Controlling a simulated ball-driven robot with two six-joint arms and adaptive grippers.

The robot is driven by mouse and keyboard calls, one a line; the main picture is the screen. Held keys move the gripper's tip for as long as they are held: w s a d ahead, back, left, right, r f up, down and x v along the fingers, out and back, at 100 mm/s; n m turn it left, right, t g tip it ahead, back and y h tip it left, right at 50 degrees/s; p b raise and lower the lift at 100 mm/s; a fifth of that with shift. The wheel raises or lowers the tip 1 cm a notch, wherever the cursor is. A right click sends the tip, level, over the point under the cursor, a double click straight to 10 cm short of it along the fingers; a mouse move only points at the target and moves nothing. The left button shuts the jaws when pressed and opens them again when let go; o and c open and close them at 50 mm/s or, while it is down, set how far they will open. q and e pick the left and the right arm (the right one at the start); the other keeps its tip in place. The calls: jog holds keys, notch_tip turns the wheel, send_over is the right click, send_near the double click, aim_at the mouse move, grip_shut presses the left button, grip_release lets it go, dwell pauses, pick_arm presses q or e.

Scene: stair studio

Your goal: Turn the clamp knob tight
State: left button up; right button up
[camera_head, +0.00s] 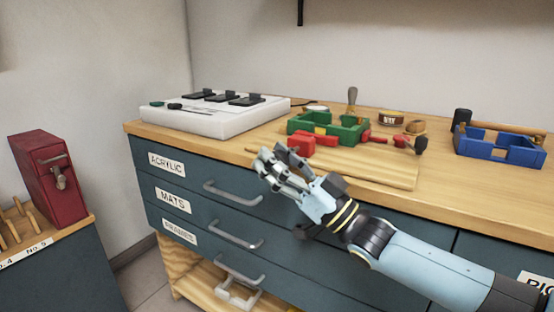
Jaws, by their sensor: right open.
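A green frame-like fixture (350,132) sits on a light wooden board (385,172) on the bench. Red parts lie against it: a red block (302,144) at its front left and a red rod-like piece (375,137) at its right. A dark knob (421,145) is at the right end of the red parts; it looks like the clamp knob. My right gripper (270,164) is open and empty at the bench's front edge, left of and below the red block. The knob is well to its right. My left gripper is not in view.
A white box with black switches (215,119) stands at the left of the bench. A blue holder (490,155) with a wooden bar is at right. A brush (351,96) and small jar (391,117) stand behind. Drawer handles (233,193) protrude below; a red case (38,185) stands far left.

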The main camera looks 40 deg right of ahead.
jog(key=v, duration=1.2)
